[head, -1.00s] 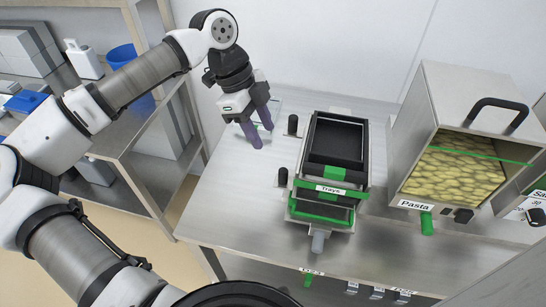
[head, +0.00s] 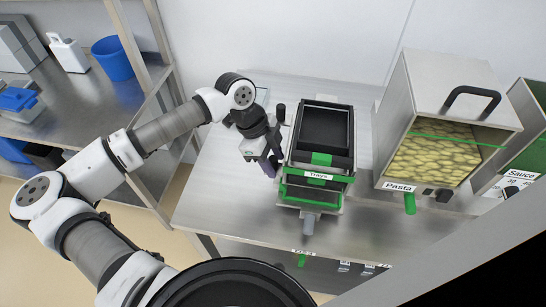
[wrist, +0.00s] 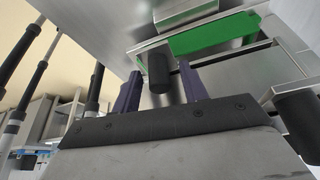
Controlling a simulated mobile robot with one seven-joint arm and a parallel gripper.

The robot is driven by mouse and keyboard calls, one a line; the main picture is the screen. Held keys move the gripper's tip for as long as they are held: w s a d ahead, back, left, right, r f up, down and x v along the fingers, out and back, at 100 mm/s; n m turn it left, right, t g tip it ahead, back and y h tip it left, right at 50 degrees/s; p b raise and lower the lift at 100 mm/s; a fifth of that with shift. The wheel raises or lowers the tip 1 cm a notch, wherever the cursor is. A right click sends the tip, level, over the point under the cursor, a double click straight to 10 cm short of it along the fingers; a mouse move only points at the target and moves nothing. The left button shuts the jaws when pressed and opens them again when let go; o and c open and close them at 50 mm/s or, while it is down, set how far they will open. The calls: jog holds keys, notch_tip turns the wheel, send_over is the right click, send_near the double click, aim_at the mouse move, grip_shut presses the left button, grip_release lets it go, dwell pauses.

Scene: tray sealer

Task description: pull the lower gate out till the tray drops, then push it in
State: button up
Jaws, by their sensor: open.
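The tray dispenser (head: 318,176), labelled "Trays", stands on the steel counter with black trays (head: 325,128) stacked in it. Green parts show at its front. One black knob (head: 280,112) stands out at its left side in the head view. My gripper (head: 271,165) is beside the dispenser's left side, fingers pointing down. In the wrist view its purple fingers (wrist: 158,90) are apart, with a black knob (wrist: 158,72) in the gap between them. A second black knob (wrist: 297,115) is at the right of that view. I cannot tell which gate each knob belongs to.
A steel bin of pasta (head: 400,187) stands right of the dispenser, with a sauce bin (head: 522,174) beyond it. Shelves with a blue bucket (head: 113,60) are at left. The counter left of my gripper is clear.

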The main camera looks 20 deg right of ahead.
grip_shut()
jog(key=w+a+b, duration=0.4)
jog(key=w+a, duration=0.4)
jog(key=a, duration=0.4)
jog(key=shift+w+a, duration=0.15)
grip_release()
jog(key=b+v, duration=0.3)
jog(key=v, duration=1.1)
jog(key=shift+f, duration=0.1)
dwell(0.4)
